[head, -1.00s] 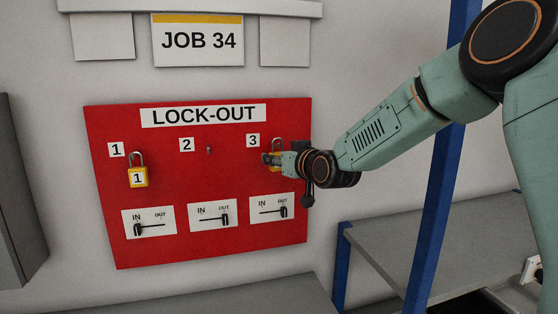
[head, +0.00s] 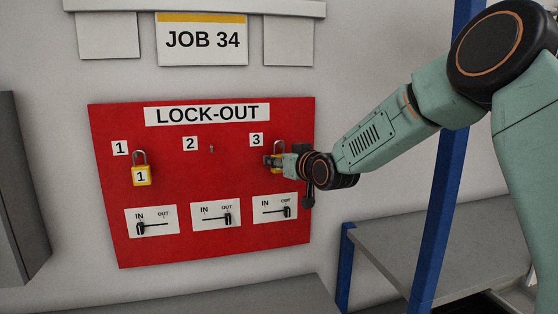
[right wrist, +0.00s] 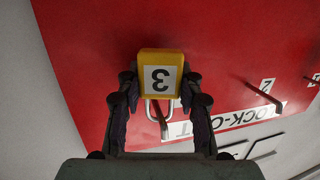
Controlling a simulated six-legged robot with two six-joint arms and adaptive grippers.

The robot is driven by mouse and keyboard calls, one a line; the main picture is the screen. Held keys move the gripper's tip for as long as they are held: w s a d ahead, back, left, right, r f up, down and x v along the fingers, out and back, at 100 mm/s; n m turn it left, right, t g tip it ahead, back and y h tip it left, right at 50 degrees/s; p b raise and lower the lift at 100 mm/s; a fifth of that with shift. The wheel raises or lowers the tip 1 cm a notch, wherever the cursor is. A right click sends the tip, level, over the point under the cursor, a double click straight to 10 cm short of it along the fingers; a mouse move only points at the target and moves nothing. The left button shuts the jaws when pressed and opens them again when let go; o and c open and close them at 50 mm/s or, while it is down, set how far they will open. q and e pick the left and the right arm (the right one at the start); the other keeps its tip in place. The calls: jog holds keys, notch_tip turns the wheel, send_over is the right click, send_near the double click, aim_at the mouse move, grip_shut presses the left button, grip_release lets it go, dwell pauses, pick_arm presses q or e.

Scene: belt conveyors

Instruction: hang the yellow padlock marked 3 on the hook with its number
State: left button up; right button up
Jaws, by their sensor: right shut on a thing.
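My right gripper (head: 270,160) is shut on the yellow padlock marked 3 (right wrist: 161,61), in front of the board's upper right, below the number 3 label (head: 256,139). In the right wrist view the gripper (right wrist: 160,85) has one finger on each side of the padlock body, and the number appears upside down. The shackle (right wrist: 148,110) points down in that view, and a thin rod, the hook (right wrist: 158,122), shows within its loop. I cannot tell whether the shackle rests on it. In the head view the gripper partly hides the padlock (head: 280,147). My left gripper is out of view.
The red lock-out board (head: 200,185) is on the wall. Yellow padlock 1 (head: 141,176) hangs at number 1; the hook under number 2 (head: 211,148) is bare. Three IN/OUT switch plates (head: 215,215) sit below. A blue post (head: 440,200) and grey shelf (head: 420,245) stand right.

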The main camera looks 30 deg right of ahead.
jog(key=o, duration=1.3)
jog(key=shift+s, duration=0.15)
jog(key=s, duration=0.4)
jog(key=s+r, duration=0.1)
jog(key=s, duration=0.2)
jog(key=shift+s+r, duration=0.1)
